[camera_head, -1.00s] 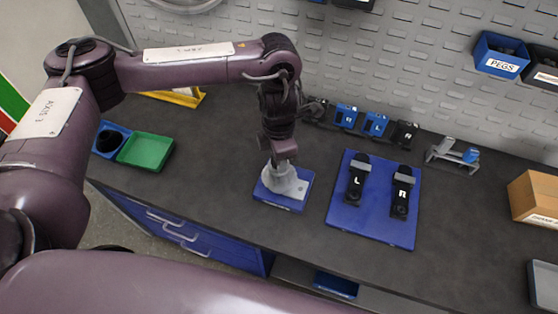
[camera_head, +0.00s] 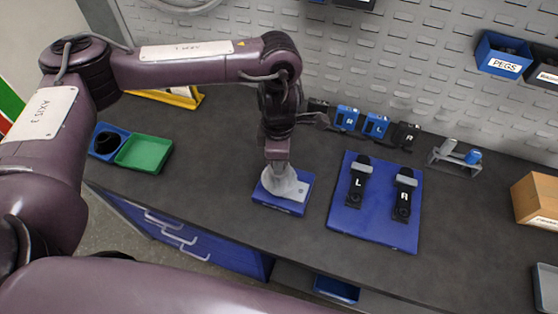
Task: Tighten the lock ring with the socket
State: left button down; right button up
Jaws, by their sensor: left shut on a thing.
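My left gripper (camera_head: 279,164) points down over a grey metal part (camera_head: 288,190) on a small blue base (camera_head: 303,201). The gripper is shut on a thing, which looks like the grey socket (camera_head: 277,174). The socket's lower end meets the top of the grey part, or is very close to it; I cannot tell which. The lock ring is hidden or too small to make out under the socket. My right gripper is not in view.
Small labelled blocks (camera_head: 375,125) line the wall. A grey rack (camera_head: 455,158) and a cardboard box (camera_head: 537,198) stand farther right. A green tray (camera_head: 144,153) is at the left.

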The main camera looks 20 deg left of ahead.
pick_arm(q)
jog(key=shift+s+f, duration=0.1)
jog(key=shift+s, duration=0.1)
jog(key=shift+w+r+p, duration=0.15)
jog(key=shift+r+p, duration=0.15)
jog(key=shift+p, duration=0.1)
jog(key=shift+r+p, duration=0.55)
jog(key=shift+r, duration=0.2)
jog(key=n+p, duration=0.1)
jog(key=n, duration=0.1)
jog(key=shift+r+n, duration=0.15)
jog(key=shift+n, duration=0.25)
jog(key=n+p, duration=0.2)
jog(key=n, duration=0.3)
jog(key=shift+f+n, duration=0.2)
jog(key=shift+n, duration=0.1)
